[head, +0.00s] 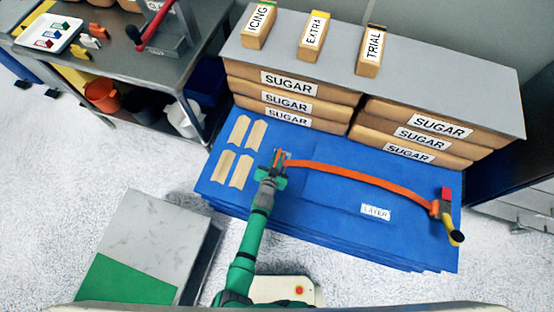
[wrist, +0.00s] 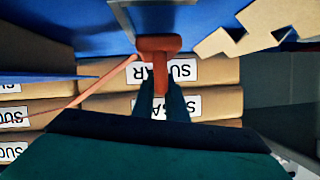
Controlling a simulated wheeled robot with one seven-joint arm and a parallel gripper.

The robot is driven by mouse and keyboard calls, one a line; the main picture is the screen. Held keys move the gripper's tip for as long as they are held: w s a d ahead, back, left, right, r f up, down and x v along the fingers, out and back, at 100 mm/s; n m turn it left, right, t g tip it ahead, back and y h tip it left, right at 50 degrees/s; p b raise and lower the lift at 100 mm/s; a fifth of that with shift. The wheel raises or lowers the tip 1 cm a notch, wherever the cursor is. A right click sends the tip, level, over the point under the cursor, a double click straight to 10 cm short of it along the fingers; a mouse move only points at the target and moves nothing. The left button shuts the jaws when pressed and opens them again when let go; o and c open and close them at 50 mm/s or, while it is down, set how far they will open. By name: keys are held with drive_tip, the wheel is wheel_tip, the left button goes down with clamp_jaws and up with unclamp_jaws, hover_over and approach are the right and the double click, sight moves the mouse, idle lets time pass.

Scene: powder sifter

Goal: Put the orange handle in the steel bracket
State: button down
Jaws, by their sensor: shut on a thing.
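The orange handle (wrist: 160,46) is T-shaped in the wrist view, and my gripper (wrist: 161,88) is shut on its stem. My gripper (head: 279,166) is low over the blue layered stack in the head view, at the left end of an orange strap (head: 350,173). The strap (wrist: 100,86) also shows in the wrist view, running off from the handle. A thin grey metal piece (wrist: 122,20), which may be the steel bracket, shows just beyond the handle; I cannot tell whether they touch. The bracket is not clearly visible in the head view.
The blue stack (head: 330,215) carries tan notched pieces (head: 240,170) left of my gripper. A red and yellow fitting (head: 447,218) is at the strap's right end. Sugar sacks (head: 290,83) stand behind. A steel table (head: 95,65) with a red lever (head: 150,30) is at upper left.

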sight(277, 159)
drive_tip(key=shift+w+f, duration=0.2)
drive_tip(key=shift+f, duration=1.55)
drive_tip(key=shift+f, duration=0.15)
drive_tip(key=c, duration=1.8)
unclamp_jaws()
drive_tip(key=shift+o, duration=0.2)
drive_tip(key=shift+a, duration=0.1)
